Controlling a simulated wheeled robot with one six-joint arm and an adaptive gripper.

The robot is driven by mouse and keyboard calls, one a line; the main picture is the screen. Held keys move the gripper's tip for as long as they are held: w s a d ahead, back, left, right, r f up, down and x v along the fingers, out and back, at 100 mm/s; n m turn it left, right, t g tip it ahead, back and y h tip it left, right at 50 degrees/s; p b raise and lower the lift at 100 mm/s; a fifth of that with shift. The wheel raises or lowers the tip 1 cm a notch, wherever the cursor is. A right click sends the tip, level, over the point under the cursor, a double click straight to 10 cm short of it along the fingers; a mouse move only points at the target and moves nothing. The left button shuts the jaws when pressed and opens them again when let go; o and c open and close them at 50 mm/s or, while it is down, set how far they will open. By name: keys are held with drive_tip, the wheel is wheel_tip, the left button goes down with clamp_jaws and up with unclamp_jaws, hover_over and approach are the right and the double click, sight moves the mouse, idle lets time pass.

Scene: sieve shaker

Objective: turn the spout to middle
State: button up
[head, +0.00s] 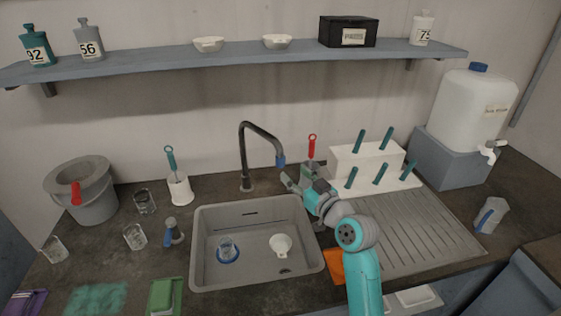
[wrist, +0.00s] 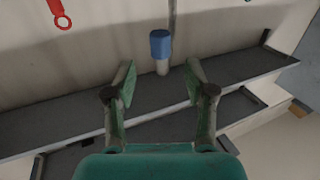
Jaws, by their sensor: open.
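The dark tap spout (head: 262,131) arches up behind the sink and swings to the right, so its blue tip (head: 281,161) hangs near the basin's back right. My gripper (head: 294,175) is open just below and right of this tip in the head view. In the wrist view, my gripper (wrist: 160,82) has its two fingers spread, and the blue tip (wrist: 160,43) is centred between them, slightly beyond the fingertips. No contact shows, and nothing is in the jaws.
The sink (head: 257,283) holds a blue-ringed glass (head: 227,249) and a white funnel-like piece (head: 281,244). A red-handled tool (head: 312,146) stands behind my gripper. A white rack (head: 365,165) with teal handles is to the right. The shelf (head: 240,57) runs above.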

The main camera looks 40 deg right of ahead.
sight(283, 163)
drive_tip(key=w, duration=0.8)
drive_tip(key=shift+w+d, duration=0.15)
drive_tip(key=shift+d, duration=0.2)
drive_tip(key=shift+c, duration=0.3)
clamp_jaws()
